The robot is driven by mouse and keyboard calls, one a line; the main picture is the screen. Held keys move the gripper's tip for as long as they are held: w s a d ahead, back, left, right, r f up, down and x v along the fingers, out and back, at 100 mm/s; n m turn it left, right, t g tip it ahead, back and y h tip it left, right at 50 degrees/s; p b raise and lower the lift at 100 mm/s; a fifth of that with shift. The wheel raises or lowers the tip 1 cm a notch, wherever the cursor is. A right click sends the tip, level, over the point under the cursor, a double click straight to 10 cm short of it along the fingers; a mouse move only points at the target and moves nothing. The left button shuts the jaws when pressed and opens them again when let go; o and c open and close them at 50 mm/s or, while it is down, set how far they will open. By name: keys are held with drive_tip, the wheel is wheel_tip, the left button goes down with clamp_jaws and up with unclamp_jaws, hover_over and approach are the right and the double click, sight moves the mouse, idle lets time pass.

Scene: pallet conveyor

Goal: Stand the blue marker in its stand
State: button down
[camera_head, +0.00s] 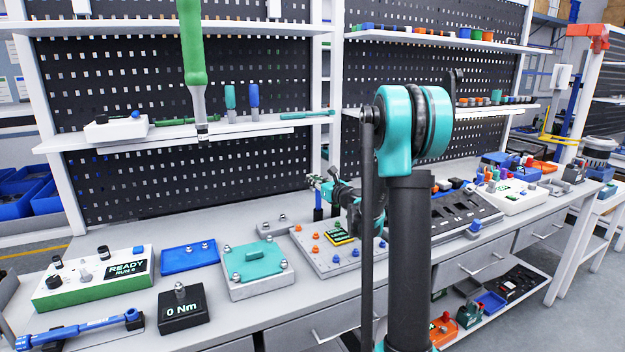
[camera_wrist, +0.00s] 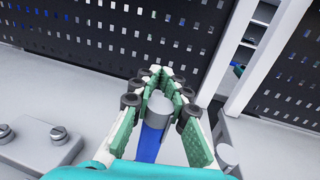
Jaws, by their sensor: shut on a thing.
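My gripper (camera_head: 319,183) is at the back of the bench, left of my teal forearm. I cannot tell whether the marker's lower end touches the bench. I cannot make out its stand for certain; the gripper hides part of that area.
A grey plate with orange and blue knobs (camera_head: 312,258) lies just in front. A teal-topped fixture (camera_head: 257,283) and a blue plate (camera_head: 190,256) stand to the left. The perforated back panel (camera_head: 180,188) rises behind. A black-and-grey panel (camera_head: 450,212) lies to the right.

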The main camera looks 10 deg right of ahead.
drive_tip(key=shift+f, duration=1.35)
idle(0.3)
drive_tip(key=c, duration=1.4)
unclamp_jaws()
drive_tip(key=shift+s, duration=0.1)
